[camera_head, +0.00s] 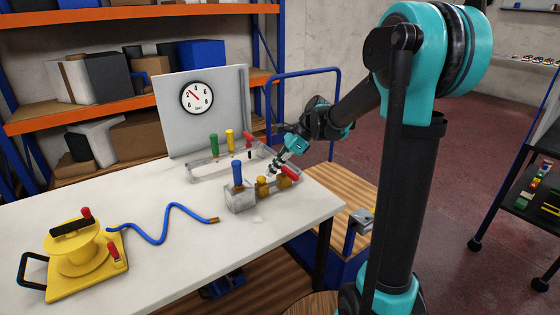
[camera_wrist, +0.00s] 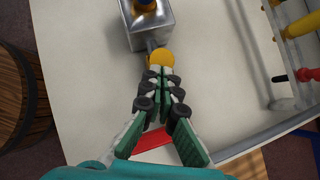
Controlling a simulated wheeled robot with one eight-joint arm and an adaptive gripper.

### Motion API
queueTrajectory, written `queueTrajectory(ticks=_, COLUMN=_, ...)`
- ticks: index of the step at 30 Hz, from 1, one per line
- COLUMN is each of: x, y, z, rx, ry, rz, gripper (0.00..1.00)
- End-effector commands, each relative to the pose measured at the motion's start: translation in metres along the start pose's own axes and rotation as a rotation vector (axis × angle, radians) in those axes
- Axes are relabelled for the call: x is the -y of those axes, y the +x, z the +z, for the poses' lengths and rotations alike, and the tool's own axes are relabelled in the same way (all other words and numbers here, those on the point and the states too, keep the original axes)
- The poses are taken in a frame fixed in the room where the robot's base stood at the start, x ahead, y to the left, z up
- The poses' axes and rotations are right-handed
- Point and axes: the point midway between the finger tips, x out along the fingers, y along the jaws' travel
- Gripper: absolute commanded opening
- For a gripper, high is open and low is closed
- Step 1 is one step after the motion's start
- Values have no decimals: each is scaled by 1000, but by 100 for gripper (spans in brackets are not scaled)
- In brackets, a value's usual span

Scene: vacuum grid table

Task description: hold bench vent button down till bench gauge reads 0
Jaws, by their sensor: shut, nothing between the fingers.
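The bench gauge (camera_head: 197,97) is a round white dial on a grey upright panel. Its red needle points to the upper left, away from the 0; the exact reading is too small to tell. A yellow round cap, likely the vent button (camera_wrist: 161,57), sits beside a grey metal block (camera_wrist: 150,24); in the head view the brass-yellow piece (camera_head: 262,188) stands right of that block. My gripper (camera_head: 271,171) is shut and empty. In the wrist view its fingertips (camera_wrist: 157,72) are right at the cap's near edge; whether they touch it I cannot tell.
A blue handle (camera_head: 237,173) stands on the block. A red handle (camera_head: 289,171) lies close to my fingers. A clear tray (camera_head: 205,175) with green, yellow and red-handled tools is behind.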

Motion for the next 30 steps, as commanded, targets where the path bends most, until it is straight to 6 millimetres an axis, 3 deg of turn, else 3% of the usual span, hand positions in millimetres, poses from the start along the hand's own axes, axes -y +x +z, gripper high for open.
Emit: queueTrajectory(ticks=30, x=-1, y=30, z=-10, rx=-4, ry=-2, rz=2, gripper=0)
